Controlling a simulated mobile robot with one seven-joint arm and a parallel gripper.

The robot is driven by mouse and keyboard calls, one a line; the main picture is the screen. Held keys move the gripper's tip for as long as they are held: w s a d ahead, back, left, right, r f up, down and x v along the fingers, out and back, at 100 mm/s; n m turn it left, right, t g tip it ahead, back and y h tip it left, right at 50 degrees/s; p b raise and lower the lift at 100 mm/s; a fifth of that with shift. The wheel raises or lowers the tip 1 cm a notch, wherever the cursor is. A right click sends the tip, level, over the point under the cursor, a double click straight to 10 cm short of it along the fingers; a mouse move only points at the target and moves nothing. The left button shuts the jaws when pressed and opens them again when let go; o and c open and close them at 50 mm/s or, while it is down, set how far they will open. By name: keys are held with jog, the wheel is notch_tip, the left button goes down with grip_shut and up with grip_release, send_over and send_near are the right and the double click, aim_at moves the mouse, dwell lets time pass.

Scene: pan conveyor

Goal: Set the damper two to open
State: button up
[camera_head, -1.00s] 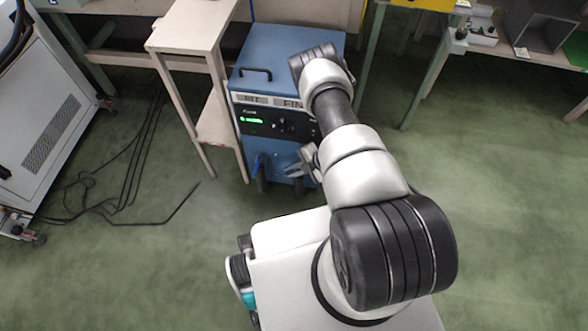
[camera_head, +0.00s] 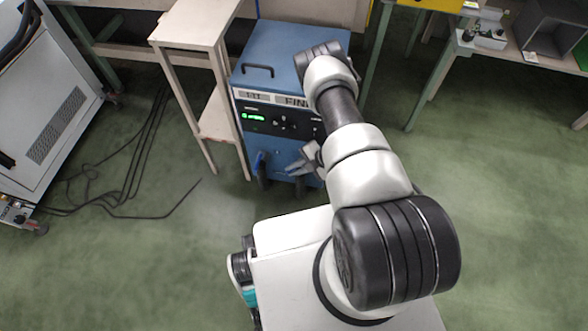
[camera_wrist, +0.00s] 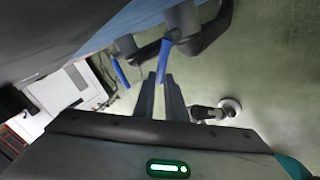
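A blue cabinet (camera_head: 285,55) with a dark control panel stands ahead in the head view. A blue lever (camera_head: 259,162) shows low on its front at the left. In the wrist view there are two blue levers, a farther one (camera_wrist: 120,73) at the left and a nearer one (camera_wrist: 166,56) on a grey and black fitting. My gripper (camera_wrist: 160,78) has its two fingers around the tip of the nearer lever, with a narrow gap between them. I cannot tell whether they press on it. In the head view my gripper (camera_head: 297,168) is low before the cabinet's front, partly hidden by my arm.
A narrow wooden stand (camera_head: 195,30) is close to the cabinet's left side. A grey-white machine (camera_head: 45,120) stands far left, with black cables (camera_head: 130,170) on the floor. A bench (camera_head: 520,50) is at the right. The green floor on the right is clear.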

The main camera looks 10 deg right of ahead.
jog(key=o, duration=0.4)
jog(key=p+v, duration=0.4)
jog(key=v, duration=1.3)
jog(key=shift+d+r, duration=0.15)
